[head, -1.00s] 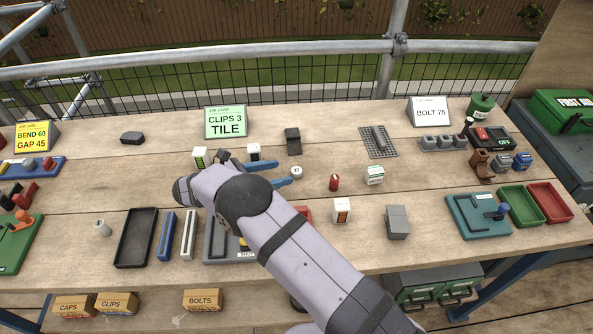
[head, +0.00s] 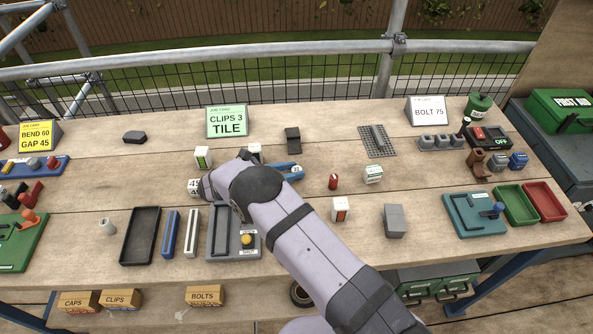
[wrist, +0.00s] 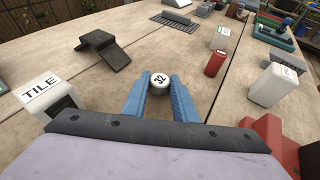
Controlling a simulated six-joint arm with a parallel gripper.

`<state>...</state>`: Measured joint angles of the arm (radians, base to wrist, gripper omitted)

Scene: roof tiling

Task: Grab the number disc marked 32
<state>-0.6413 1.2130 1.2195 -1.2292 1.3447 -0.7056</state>
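The number disc marked 32 (wrist: 160,79) is small, round and white with a dark side. In the wrist view it stands on the bench between the tips of my blue fingers. My gripper (wrist: 160,92) is open, with one finger on each side of the disc; I cannot tell whether either finger touches it. In the head view the disc (head: 298,172) shows at the end of the blue fingers (head: 286,169), right of my wrist. My arm hides part of the bench there.
A white TILE block (wrist: 44,92) stands left of my gripper and a dark stepped block (wrist: 102,48) beyond it. A red cylinder (wrist: 215,63) and a white block (wrist: 272,84) stand to the right. The bench just beyond the disc is clear.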

